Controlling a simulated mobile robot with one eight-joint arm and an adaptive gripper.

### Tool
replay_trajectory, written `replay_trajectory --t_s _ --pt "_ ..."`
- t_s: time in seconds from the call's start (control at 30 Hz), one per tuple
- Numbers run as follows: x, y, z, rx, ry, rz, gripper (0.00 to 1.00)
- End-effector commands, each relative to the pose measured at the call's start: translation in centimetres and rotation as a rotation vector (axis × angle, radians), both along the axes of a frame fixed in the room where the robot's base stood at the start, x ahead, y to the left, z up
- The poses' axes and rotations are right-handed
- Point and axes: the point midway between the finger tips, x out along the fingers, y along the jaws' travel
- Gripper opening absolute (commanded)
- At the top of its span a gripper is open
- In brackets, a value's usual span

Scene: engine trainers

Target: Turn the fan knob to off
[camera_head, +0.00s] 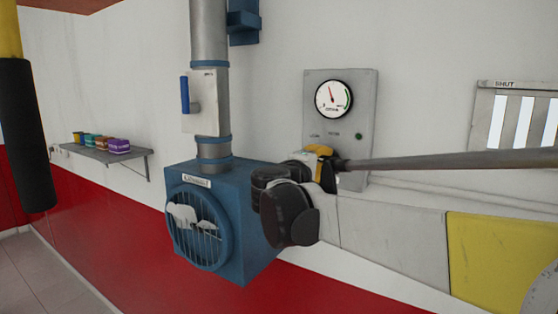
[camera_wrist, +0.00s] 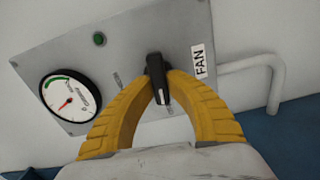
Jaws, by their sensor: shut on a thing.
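The fan knob (camera_wrist: 158,76) is a black knob with a light pointer line, on a grey panel labelled FAN, seen in the wrist view. My gripper (camera_wrist: 157,84) has two yellow fingers closed around the knob, one on each side. In the head view my gripper (camera_head: 318,152) reaches the lower part of the grey panel (camera_head: 361,100), and my wrist hides the knob there. The panel also carries a round gauge (camera_head: 333,98) with a red needle and a green lamp (camera_wrist: 99,39). The panel markings beside the knob are too small to read.
A blue fan housing (camera_head: 250,180) with a round grille stands left of the panel, below a grey duct (camera_head: 209,35) with a blue-handled lever (camera_head: 185,95). A wall shelf (camera_head: 128,154) with small boxes is at far left. A grey pipe (camera_wrist: 272,75) runs beside the panel.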

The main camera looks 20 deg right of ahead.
Motion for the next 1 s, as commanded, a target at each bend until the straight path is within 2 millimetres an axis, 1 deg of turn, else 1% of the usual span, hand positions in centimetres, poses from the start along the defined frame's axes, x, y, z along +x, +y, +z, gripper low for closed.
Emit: replay_trajectory --t_s 0.3,0.77,0.8,0.83,0.87,1.0 --pt "0.06 -0.08 0.2 -0.061 0.07 -0.001 0.0" --pt "0.06 -0.08 0.23 -0.068 0.079 -0.001 0.0" --pt "0.06 -0.08 0.23 -0.068 0.079 -0.001 0.26" --pt "0.06 -0.08 0.21 -0.068 0.079 -0.001 0.35" --pt "0.06 -0.08 0.2 -0.066 0.079 0.0 0.4" --pt "0.04 -0.06 0.11 -0.065 0.079 0.0 0.4"
